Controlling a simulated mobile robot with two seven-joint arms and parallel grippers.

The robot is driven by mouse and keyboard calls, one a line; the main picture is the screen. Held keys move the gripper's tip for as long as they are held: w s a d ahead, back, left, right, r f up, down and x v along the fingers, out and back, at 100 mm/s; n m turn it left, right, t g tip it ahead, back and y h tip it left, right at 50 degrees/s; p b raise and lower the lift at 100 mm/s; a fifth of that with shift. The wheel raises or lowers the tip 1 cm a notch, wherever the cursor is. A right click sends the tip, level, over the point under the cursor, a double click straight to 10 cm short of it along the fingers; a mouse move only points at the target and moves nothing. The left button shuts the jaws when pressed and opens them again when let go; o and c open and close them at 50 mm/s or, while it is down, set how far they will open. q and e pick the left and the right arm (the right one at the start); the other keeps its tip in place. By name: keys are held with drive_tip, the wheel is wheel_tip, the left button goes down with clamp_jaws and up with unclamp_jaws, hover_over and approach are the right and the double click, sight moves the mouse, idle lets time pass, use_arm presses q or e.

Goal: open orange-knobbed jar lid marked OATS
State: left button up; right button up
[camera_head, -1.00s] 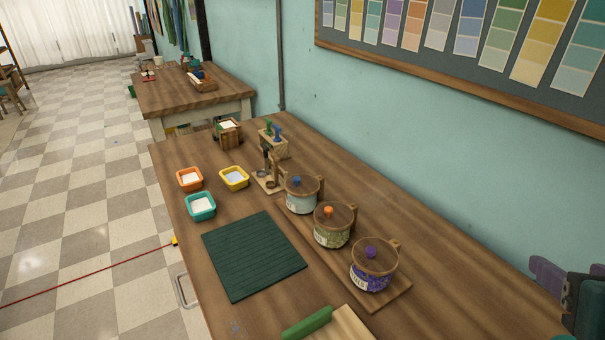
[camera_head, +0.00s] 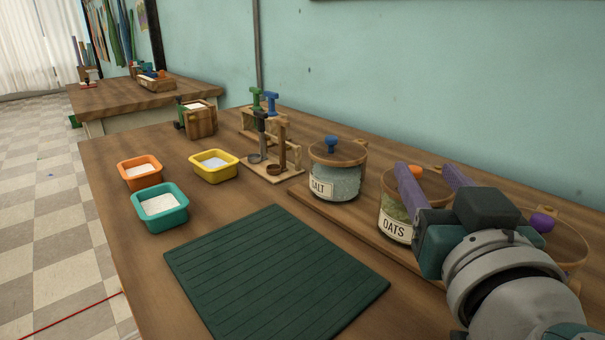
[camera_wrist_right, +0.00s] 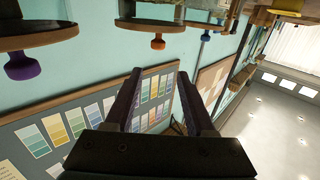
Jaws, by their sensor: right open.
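The OATS jar (camera_head: 397,216) is glass with a wooden lid and an orange knob (camera_head: 416,170). Its lid is on, partly hidden by my right gripper (camera_head: 428,170). My right gripper is open and empty, its two purple fingers at the jar's lid in the head view. In the right wrist view, where the scene is upside down, the orange knob (camera_wrist_right: 157,42) shows beyond the fingertips (camera_wrist_right: 160,74), not between them. My left gripper is not in view.
The blue-knobbed SALT jar (camera_head: 338,181) stands left of the OATS jar. A purple-knobbed jar (camera_head: 543,220) stands right, mostly behind my arm. A green mat (camera_head: 275,280), several small tubs and a scoop stand (camera_head: 272,168) are on the table.

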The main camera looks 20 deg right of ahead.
sight(417, 174)
drive_tip(key=w+d, duration=0.1)
drive_tip(key=w+f, duration=0.1)
drive_tip(key=w, duration=0.1)
drive_tip(key=w+d+f, duration=0.1)
drive_tip(key=w, duration=0.1)
drive_tip(key=shift+w+d+f, duration=0.15)
drive_tip(key=shift+d+f, duration=0.05)
drive_tip(key=shift+d, duration=0.15)
drive_tip(key=shift+w+d, duration=0.25)
drive_tip(key=shift+w, duration=0.3)
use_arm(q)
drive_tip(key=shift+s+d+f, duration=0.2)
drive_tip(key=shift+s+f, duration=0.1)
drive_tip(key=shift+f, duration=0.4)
use_arm(e)
clamp_jaws()
idle(0.3)
